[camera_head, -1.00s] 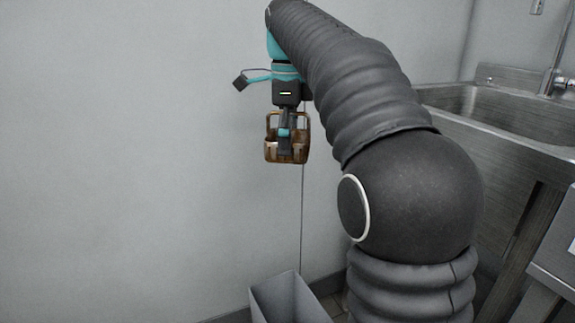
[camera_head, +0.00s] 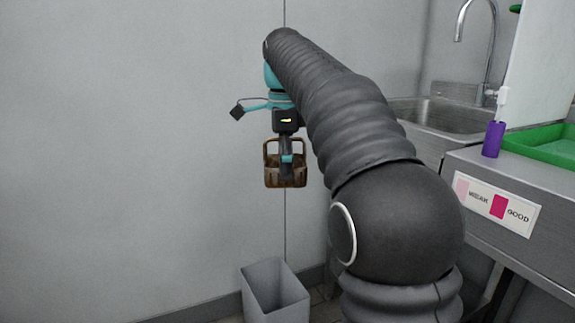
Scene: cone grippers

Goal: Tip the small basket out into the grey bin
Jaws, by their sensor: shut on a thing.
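The small brown basket (camera_head: 286,176) hangs upright from my gripper (camera_head: 287,158) in the head view. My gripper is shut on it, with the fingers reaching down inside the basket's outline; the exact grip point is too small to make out. The grey bin (camera_head: 274,292) stands on the floor below the basket, open at the top and empty as far as I see. The basket is well above the bin's rim and apart from it. What lies inside the basket is hidden.
A steel sink (camera_head: 436,116) with a tap is at the right. A steel counter beside it holds a purple bottle (camera_head: 492,140) and a green tray (camera_head: 545,146). A plain wall fills the left. The air between basket and bin is clear.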

